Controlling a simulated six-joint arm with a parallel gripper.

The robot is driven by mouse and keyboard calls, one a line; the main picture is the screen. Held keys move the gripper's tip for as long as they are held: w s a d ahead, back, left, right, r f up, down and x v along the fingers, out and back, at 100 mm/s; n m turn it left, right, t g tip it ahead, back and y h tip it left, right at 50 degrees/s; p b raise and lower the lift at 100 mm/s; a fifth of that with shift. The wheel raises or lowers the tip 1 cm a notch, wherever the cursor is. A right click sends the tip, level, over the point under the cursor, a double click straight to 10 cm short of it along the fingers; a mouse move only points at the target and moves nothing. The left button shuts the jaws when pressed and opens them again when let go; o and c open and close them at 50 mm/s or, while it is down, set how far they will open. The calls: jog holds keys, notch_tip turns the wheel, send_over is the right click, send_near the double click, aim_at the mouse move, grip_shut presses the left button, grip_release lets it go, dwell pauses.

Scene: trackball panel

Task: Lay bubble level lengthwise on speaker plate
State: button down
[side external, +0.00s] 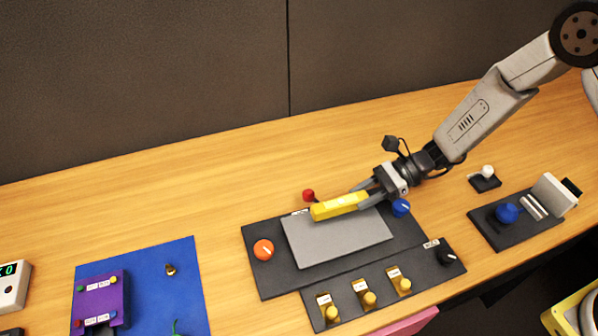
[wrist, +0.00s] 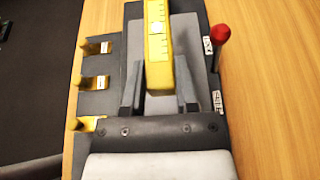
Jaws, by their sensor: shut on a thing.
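The yellow bubble level (side external: 340,206) is in my gripper (side external: 370,193), which is shut on its right end. In the side view the level extends to the left over the back part of the grey speaker plate (side external: 340,245). I cannot tell whether it touches the plate. In the wrist view the level (wrist: 158,45) runs away from my gripper (wrist: 160,98) between the two fingers. The plate (wrist: 195,50) shows to the right of the level there. The plate lies flat on a dark panel.
On the dark panel (side external: 275,280) are an orange knob (side external: 263,250) and a blue knob (side external: 401,207). A red-topped stick (side external: 308,195) stands close behind the level. Several yellow switches (side external: 369,298) line the front. A blue mat (side external: 185,290) lies left. The back table is clear.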

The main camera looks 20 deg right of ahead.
aim_at(358, 222)
jog(key=shift+f, duration=0.1)
jog(key=shift+f, duration=3.2)
jog(key=shift+c, duration=1.4)
grip_release()
jog(key=shift+v, duration=3.9)
jog(key=shift+r, duration=0.1)
